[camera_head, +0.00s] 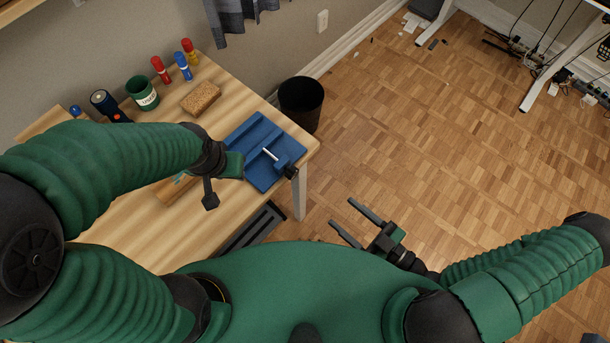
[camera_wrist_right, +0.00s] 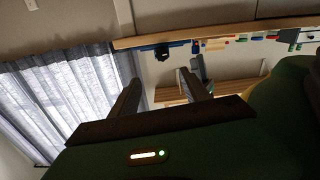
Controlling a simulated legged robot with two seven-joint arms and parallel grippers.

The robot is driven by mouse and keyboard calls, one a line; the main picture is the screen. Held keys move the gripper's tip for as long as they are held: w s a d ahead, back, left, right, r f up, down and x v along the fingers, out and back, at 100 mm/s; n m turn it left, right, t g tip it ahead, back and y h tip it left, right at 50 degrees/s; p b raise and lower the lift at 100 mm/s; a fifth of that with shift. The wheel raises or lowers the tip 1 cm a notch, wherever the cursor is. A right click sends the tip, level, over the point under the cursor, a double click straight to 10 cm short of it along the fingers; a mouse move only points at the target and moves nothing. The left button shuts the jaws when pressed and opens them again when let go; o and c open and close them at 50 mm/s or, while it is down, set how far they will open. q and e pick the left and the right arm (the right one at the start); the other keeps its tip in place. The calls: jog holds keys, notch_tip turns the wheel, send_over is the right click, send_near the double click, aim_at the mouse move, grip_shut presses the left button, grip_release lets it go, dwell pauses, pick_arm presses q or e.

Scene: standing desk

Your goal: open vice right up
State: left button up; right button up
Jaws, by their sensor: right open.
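The blue vice (camera_head: 251,137) sits at the right end of the wooden desk, with a pale screw bar and a black knob on its near right side. A blue piece with a black knob, seemingly the vice, shows at the desk edge in the right wrist view (camera_wrist_right: 172,44). My left gripper (camera_head: 217,184) is beside the vice's left side, over the desk; its fingers are partly hidden. My right gripper (camera_head: 341,213) is open and empty over the floor, right of the desk and apart from the vice.
A black bin (camera_head: 301,103) stands on the floor behind the desk's right end. The floor to the right is mostly clear.

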aim_at(295, 175)
pick_arm(q)
jog(key=shift+w+f, duration=0.1)
jog(key=shift+w, duration=0.15)
pick_arm(e)
jog(key=x, duration=1.6)
jog(key=shift+a, duration=0.45)
jog(key=shift+d, duration=0.1)
pick_arm(q)
jog(key=shift+d, duration=0.1)
